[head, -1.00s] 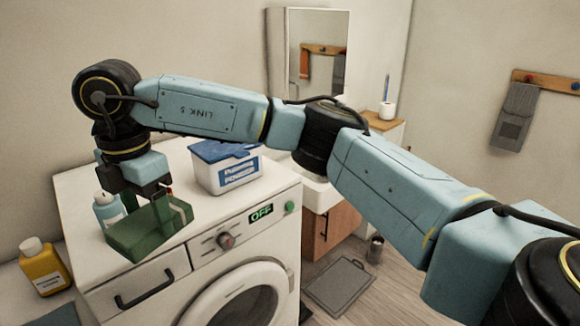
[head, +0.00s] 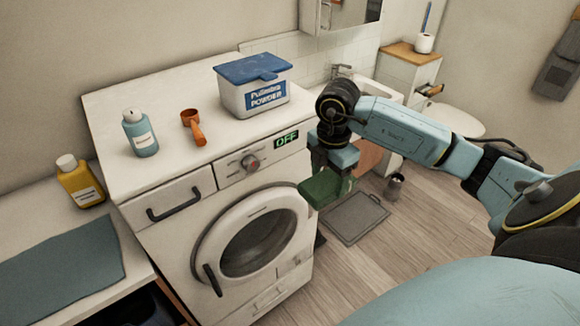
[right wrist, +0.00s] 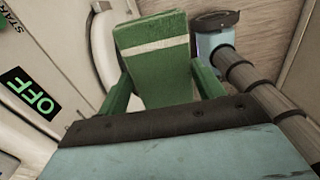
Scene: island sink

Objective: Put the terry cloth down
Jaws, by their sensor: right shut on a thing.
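The terry cloth (head: 322,190) is a folded green block, with a white stripe showing in the right wrist view (right wrist: 158,72). My right gripper (head: 330,172) is shut on it and holds it in the air, in front of the right front edge of the washing machine (head: 180,165) in the picture. The cloth appears below the height of the machine's top. My left gripper is not in view.
The machine's top holds a powder box (head: 253,95), a blue bottle (head: 140,135) and an orange scoop (head: 195,130). A yellow bottle (head: 80,182) and a grey-blue cloth or mat (head: 62,268) lie on the left counter.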

